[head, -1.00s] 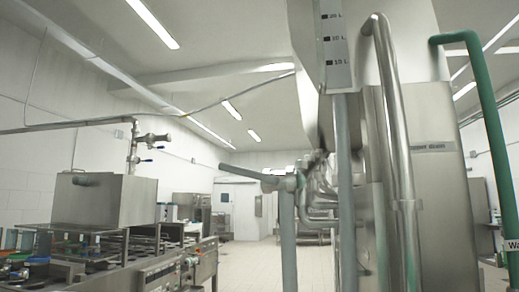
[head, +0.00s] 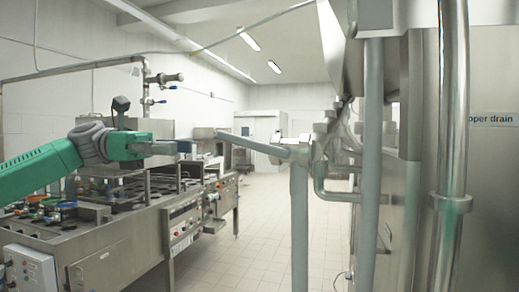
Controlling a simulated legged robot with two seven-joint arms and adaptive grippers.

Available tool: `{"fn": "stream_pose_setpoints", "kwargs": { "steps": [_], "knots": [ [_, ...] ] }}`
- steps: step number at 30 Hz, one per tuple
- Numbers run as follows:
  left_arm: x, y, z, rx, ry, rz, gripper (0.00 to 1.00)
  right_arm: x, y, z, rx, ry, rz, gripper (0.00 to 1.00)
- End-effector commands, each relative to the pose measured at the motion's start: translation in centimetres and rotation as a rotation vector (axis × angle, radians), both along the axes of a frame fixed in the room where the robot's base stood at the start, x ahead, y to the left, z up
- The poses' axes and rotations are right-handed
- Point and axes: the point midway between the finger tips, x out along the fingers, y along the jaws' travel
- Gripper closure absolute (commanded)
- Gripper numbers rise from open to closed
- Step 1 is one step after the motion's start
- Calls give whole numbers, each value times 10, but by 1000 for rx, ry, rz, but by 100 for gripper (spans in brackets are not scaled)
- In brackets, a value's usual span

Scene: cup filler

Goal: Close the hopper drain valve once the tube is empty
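The drain valve's grey lever (head: 250,143) sticks out to the left from the valve body (head: 303,153) on a grey pipe, tilted slightly up toward its free end. The words "pper drain" (head: 491,118) show on the steel panel at right. A grey upright tube (head: 371,150) stands right of the valve; I cannot see a liquid level in it. My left gripper (head: 188,147) reaches in from the left on its green arm and points at the lever's free end, seemingly short of it. Its finger gap is not clear. My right gripper is out of view.
A steel filling machine (head: 130,262) with small coloured items on top stands at left, below my arm. A shiny vertical pipe (head: 450,150) stands close at right. The tiled floor (head: 262,225) between is open, back to a white door.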

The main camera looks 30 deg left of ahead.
Motion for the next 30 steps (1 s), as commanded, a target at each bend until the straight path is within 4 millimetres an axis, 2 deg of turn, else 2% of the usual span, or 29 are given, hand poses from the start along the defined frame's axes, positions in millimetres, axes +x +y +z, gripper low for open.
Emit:
{"fn": "stream_pose_setpoints", "kwargs": {
  "steps": [2,5,8,21,30],
  "knots": [
    [-11,11,11,-25,6,-8,69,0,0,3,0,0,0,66],
    [-13,8,14,-31,13,-15,69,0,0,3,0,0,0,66],
    [-10,-6,14,-27,16,-17,69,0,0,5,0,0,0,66],
    [11,-89,12,-29,18,-17,69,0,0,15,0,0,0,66],
    [18,-117,12,-32,15,-15,69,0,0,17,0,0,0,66]
  ]
}}
